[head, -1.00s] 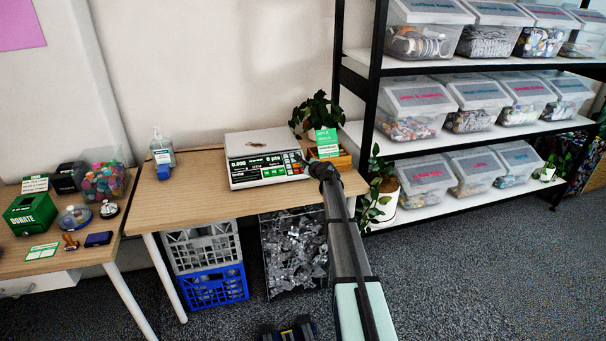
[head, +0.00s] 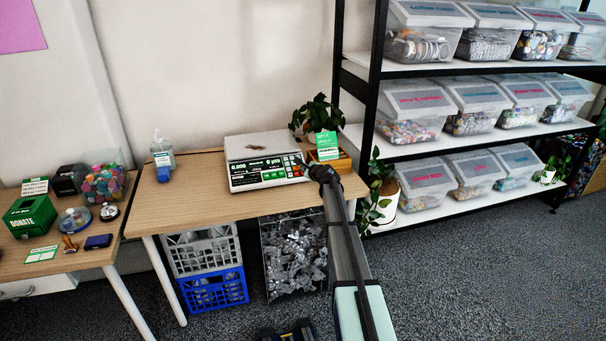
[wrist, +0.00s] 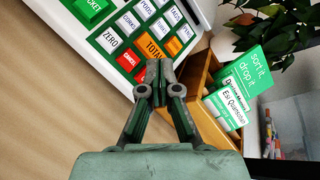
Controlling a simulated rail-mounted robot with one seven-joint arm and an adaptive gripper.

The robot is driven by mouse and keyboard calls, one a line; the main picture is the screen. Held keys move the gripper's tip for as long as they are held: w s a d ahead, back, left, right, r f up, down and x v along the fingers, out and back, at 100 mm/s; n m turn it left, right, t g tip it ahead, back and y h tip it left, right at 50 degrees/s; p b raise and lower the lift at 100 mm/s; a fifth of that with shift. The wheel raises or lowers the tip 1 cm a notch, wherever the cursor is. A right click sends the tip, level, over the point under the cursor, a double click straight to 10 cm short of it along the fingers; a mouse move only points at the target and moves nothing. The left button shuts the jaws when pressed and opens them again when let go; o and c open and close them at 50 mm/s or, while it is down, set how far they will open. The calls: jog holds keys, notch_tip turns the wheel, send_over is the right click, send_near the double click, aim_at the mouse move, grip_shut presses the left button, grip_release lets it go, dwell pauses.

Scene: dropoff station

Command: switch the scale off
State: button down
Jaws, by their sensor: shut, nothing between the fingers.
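The white scale (head: 262,146) stands on the wooden desk with its green key panel facing forward. Its display (head: 256,172) is lit with figures. In the wrist view the key panel shows white keys such as a ZERO key (wrist: 110,41), an orange TOTAL key (wrist: 152,48) and a red key (wrist: 130,62) whose label I cannot read clearly. My gripper (wrist: 160,68) is shut and empty. Its fingertips overlap the panel's right edge beside the orange key. I cannot tell whether they touch it. In the head view my gripper (head: 303,164) is at the scale's front right corner.
A wooden box (head: 341,162) with a green card (head: 327,145) stands close right of the scale. A potted plant (head: 314,115) is behind it. A pump bottle (head: 163,154) stands to the left. The desk top (head: 197,190) between bottle and scale is clear.

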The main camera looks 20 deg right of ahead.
jog(key=shift+f, duration=0.15)
dwell(0.3)
jog(key=shift+w+f, duration=0.2)
jog(key=shift+f, duration=0.05)
jog(key=shift+w+f+b, duration=0.15)
jog(key=shift+f+b, duration=0.25)
jog(key=shift+b, duration=0.05)
dwell(0.7)
jog(key=shift+r, duration=0.1)
jog(key=shift+s+r+p, duration=0.35)
jog(key=shift+r+p, duration=0.2)
jog(key=shift+r, duration=0.15)
jog(key=r+p, duration=0.1)
jog(key=s+r+p, duration=0.1)
jog(key=r, duration=0.1)
jog(key=s+r+p, duration=0.1)
jog(key=shift+a+r, duration=0.15)
jog(key=shift+r, duration=0.1)
dwell(0.4)
dwell(0.6)
